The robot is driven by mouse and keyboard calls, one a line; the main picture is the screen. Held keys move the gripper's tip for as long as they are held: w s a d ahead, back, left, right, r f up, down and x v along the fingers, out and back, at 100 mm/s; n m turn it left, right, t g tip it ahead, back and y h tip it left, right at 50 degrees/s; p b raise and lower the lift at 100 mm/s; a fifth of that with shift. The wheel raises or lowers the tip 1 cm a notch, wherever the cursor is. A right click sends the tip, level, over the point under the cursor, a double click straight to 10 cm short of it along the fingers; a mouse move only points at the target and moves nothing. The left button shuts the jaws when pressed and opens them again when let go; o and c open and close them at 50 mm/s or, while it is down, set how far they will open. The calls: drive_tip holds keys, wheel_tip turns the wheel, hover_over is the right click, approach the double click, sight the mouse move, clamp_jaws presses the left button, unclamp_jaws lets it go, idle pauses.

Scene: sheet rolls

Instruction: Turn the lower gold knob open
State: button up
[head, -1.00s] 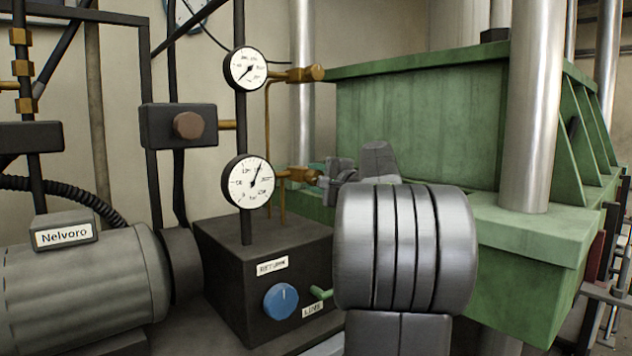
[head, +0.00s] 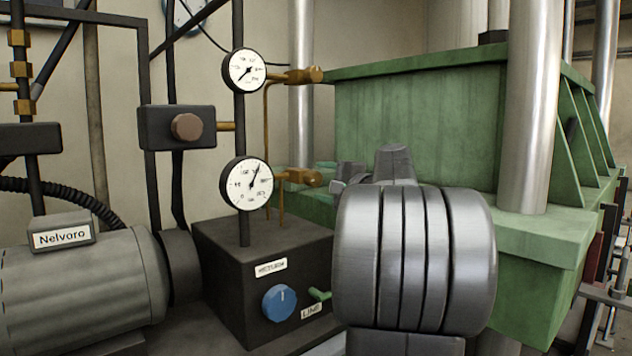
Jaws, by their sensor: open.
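The lower gold knob (head: 312,179) sits at the end of a brass valve to the right of the lower gauge (head: 247,184). The upper gold knob (head: 315,75) is on a like valve beside the upper gauge (head: 244,70). My gripper (head: 342,183) is just right of the lower knob, with a visible gap between them in the picture. It is open and holds nothing that I can see. My own grey arm links hide most of the gripper, and its fingertips show only in part.
A black box with a blue dial (head: 280,302) and a small green lever (head: 319,295) stands below the gauges. A green press frame (head: 420,125) and a steel column (head: 530,110) stand behind and right of my arm. A grey motor (head: 80,290) is at left.

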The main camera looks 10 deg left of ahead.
sight(317, 179)
drive_tip(key=v, duration=0.9)
drive_tip(key=shift+s+d, duration=0.3)
drive_tip(key=shift+w+a, duration=0.1)
drive_tip(key=x, duration=1.3)
drive_tip(key=shift+w+a, duration=0.25)
drive_tip(key=shift+d, duration=0.1)
